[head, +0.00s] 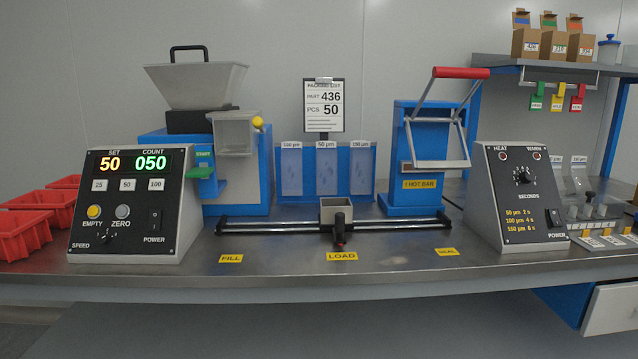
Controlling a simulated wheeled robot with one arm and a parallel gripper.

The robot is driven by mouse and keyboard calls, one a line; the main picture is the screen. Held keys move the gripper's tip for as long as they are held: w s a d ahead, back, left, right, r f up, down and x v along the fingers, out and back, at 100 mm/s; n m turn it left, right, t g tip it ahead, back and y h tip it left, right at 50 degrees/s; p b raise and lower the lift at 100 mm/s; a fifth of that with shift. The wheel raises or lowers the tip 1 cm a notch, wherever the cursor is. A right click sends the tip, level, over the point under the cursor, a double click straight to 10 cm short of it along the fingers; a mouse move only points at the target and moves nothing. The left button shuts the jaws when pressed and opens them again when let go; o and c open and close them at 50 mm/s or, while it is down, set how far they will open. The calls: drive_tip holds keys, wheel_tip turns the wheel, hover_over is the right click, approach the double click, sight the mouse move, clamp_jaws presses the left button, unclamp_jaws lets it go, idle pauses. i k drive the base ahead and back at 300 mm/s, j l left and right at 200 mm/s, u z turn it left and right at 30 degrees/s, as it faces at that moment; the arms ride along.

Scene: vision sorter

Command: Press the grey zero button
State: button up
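The grey zero button (122,211) is a round button on the sloped black face of the counter panel (130,240) at the left of the bench. It sits right of a yellow button (94,211) marked EMPTY, and the label ZERO is below it. Above it are white keys marked 25, 50 and 100. The panel's display (131,163) reads SET 50 in yellow and COUNT 050 in green. Nothing covers the button. My gripper is not visible in the head view.
A blue feeder with a grey hopper (196,86) stands behind the panel. Red bins (24,228) are at its left. A rail with a small grey cup (335,209) runs across the middle. A sealer (425,150) and a heat panel (520,195) stand right. The bench front is clear.

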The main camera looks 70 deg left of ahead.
sight(122, 210)
drive_tip(key=u, duration=3.45)
